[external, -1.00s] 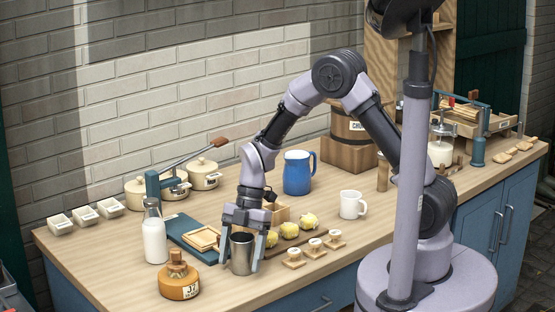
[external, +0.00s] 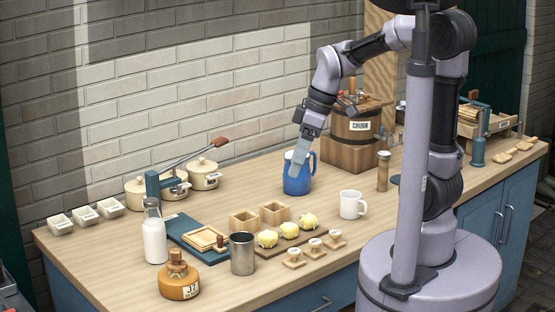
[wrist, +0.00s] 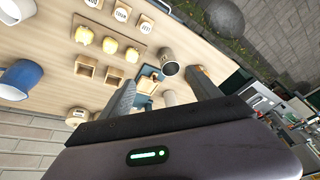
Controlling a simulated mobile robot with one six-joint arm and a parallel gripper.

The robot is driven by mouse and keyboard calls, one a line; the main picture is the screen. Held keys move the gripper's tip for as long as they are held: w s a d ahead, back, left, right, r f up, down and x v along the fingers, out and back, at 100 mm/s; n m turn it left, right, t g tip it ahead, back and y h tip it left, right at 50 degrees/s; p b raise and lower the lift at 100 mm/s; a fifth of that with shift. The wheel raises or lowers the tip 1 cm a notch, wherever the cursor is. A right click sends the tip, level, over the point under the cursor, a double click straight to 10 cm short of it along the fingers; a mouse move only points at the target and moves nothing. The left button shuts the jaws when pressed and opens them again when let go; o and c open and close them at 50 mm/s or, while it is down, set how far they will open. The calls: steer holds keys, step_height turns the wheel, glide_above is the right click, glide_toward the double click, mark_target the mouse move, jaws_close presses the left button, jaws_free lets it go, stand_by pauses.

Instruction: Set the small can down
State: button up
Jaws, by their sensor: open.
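The small can (external: 243,254) is a plain grey metal cylinder. It stands upright on the wooden counter near its front edge, and nothing holds it. It also shows in the wrist view (wrist: 169,66), beyond my fingertips and apart from them. My gripper (external: 298,162) is raised well above the counter, up and to the right of the can in the external view. There it overlaps the blue jug in the picture. In the wrist view my gripper (wrist: 161,79) has its two fingers spread with nothing between them.
The blue jug (external: 297,184) and a white mug (external: 352,206) stand to the right of the can. Yellow lumps on a board (external: 264,250) and wooden stamps (external: 314,245) lie beside it. A milk bottle (external: 154,238) and an orange-brown jar (external: 179,281) stand left.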

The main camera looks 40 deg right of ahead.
steer(key=s+d+r+m+t+h, duration=0.1)
steer(key=s+d+r+m+t, duration=0.2)
steer(key=s+m, duration=0.6)
steer(key=d+m, duration=0.2)
steer(key=m, duration=0.2)
steer(key=shift+d+t, duration=0.2)
steer(key=shift+t, duration=0.1)
steer(key=shift+s, duration=0.1)
step_height(320, 180, down, 3)
steer(key=b, duration=0.3)
